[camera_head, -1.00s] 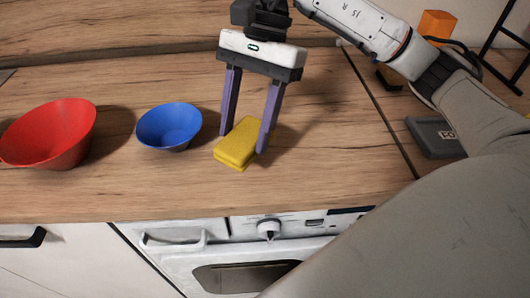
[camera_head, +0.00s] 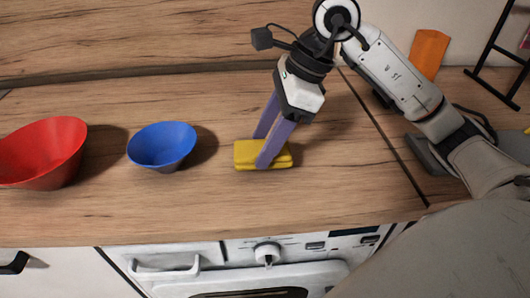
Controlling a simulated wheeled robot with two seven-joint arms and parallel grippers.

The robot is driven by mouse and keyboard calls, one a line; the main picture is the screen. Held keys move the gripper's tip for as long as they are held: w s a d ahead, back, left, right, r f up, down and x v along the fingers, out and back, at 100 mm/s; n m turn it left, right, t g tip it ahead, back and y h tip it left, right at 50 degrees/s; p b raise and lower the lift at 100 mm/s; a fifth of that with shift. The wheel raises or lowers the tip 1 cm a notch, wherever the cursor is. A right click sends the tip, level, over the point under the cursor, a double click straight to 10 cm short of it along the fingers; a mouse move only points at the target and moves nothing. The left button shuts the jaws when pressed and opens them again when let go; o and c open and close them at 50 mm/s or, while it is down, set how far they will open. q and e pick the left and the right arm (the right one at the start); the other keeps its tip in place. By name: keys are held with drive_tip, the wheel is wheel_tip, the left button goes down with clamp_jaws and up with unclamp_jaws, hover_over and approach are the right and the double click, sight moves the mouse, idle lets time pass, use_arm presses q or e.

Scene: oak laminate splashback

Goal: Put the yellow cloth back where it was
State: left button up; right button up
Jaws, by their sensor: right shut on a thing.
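The yellow cloth (camera_head: 246,155) is a folded block on the wooden counter, right of the blue bowl. My right gripper (camera_head: 262,152) comes down from above, and its two purple fingers are shut on the cloth, one on the far side and one on the near side. The cloth looks to be at or just above the counter; I cannot tell whether it touches. My left gripper is not in view.
A blue bowl (camera_head: 162,147) and a red bowl (camera_head: 42,153) stand to the left on the counter (camera_head: 200,215). The oven front (camera_head: 200,262) lies below the counter's edge. An orange object (camera_head: 429,52) and a black rack (camera_head: 497,62) are at the back right. Counter around the cloth is clear.

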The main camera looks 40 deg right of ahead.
drive_tip(key=shift+f, duration=1.45)
drive_tip(key=shift+f+b, duration=0.2)
drive_tip(key=shift+b, duration=0.1)
drive_tip(key=o, duration=0.9)
drive_tip(key=shift+o, duration=0.2)
drive_tip(key=shift+r, duration=0.1)
drive_tip(key=shift+r+p, duration=0.25)
drive_tip(key=shift+p, duration=0.1)
drive_tip(key=v, duration=1.1)
drive_tip(key=shift+s+d+r+p, duration=0.1)
drive_tip(key=shift+d+r+p, duration=0.15)
drive_tip(key=shift+r+p, duration=0.1)
